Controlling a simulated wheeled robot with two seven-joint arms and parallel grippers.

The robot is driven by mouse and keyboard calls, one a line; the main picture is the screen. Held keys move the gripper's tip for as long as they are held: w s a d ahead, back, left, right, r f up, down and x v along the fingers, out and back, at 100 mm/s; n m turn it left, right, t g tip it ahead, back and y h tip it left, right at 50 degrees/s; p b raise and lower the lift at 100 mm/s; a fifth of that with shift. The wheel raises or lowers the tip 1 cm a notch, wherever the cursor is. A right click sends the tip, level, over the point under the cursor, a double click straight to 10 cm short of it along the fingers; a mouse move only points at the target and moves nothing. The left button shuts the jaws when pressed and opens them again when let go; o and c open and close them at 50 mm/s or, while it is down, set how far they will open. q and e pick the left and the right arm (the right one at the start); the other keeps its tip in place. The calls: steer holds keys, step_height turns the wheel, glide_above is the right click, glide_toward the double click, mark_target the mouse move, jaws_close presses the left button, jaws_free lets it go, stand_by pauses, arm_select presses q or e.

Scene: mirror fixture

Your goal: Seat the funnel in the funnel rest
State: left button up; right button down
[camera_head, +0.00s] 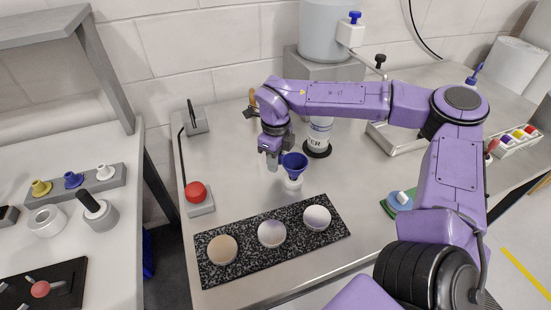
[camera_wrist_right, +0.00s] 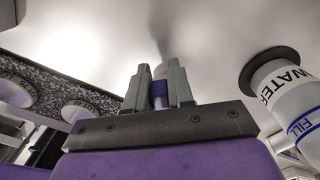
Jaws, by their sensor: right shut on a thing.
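The blue funnel (camera_head: 294,161) is upright above the steel table in the head view, its wide mouth facing up. My right gripper (camera_head: 274,160) is at its left side, shut on it. In the right wrist view a small blue part of the funnel (camera_wrist_right: 160,89) shows between the fingers of my right gripper (camera_wrist_right: 160,92). A white piece (camera_head: 293,183) shows directly under the funnel; I cannot tell whether it is a rest or whether they touch. My left gripper is not in view.
A speckled black mat (camera_head: 248,235) with round dishes lies in front of the funnel. A white water bottle (camera_head: 319,135) stands close behind it. A red button (camera_head: 194,192) is at the left edge, and a tray (camera_head: 384,138) is to the right.

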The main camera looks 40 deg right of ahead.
steer(key=shift+f+b, duration=0.35)
steer(key=shift+f, duration=0.55)
steer(key=c, duration=0.9)
jaws_free()
step_height(320, 180, up, 11)
steer(key=shift+f+b, duration=0.2)
steer(key=shift+b, duration=0.2)
